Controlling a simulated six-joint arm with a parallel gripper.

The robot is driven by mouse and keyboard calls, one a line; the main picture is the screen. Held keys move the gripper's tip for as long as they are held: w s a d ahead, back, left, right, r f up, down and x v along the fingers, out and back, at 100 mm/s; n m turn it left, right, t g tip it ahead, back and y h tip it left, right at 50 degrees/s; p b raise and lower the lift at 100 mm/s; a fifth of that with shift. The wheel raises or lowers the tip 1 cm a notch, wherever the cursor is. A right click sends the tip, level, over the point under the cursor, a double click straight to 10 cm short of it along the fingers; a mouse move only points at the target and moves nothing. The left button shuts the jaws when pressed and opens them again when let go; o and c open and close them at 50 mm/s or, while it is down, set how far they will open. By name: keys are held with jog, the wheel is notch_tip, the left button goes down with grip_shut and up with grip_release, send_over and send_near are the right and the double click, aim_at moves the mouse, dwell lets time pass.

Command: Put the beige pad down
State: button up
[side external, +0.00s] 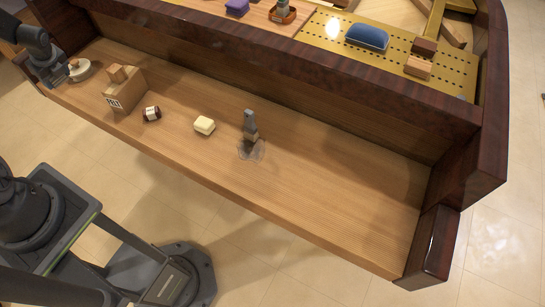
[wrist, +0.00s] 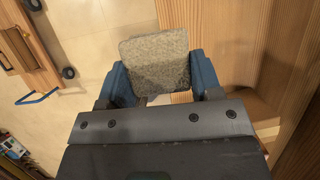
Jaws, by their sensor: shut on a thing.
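The beige pad (wrist: 154,60) is a speckled, roughly square piece in the wrist view. My gripper (wrist: 162,80) is shut on it, with a blue finger at each side. The pad's far end sticks out past the fingers, and its near end is partly hidden by the gripper body. In the side external view, my gripper (side external: 71,69) is at the far left end of the wooden shelf. I cannot clearly make out the pad there, nor tell whether it touches the shelf.

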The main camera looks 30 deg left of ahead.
notch_tip(320, 180, up, 6)
jog(key=shift+f, duration=0.25)
jog(key=w+d+m, duration=0.1)
jog(key=w+d, duration=0.3)
jog(key=d, duration=0.1)
jog(key=w+d+m+t, duration=0.1)
jog(key=w+d+m, duration=0.1)
jog(key=w+d, duration=0.2)
jog(key=w+d+m, duration=0.1)
jog(key=w+d, duration=0.3)
jog(key=d, duration=0.2)
jog(key=shift+w+f+m+t, duration=0.2)
jog(key=shift+m+t, duration=0.2)
jog(key=w+d+m+t+h, duration=0.1)
jog(key=w+d+m, duration=0.15)
jog(key=d, duration=0.55)
jog(key=w+d+m, duration=0.2)
jog(key=w+d, duration=0.1)
jog(key=d, duration=0.6)
jog(key=m+t+h, duration=0.2)
jog(key=m+h, duration=0.1)
jog(key=m, duration=0.6)
send_over(295, 184)
jog(key=s, duration=0.1)
jog(key=f, duration=1.2)
jog(key=shift+s+a, duration=0.15)
jog(key=shift+s, duration=0.05)
jog(key=shift+f, duration=2)
jog(key=shift+f, duration=0.15)
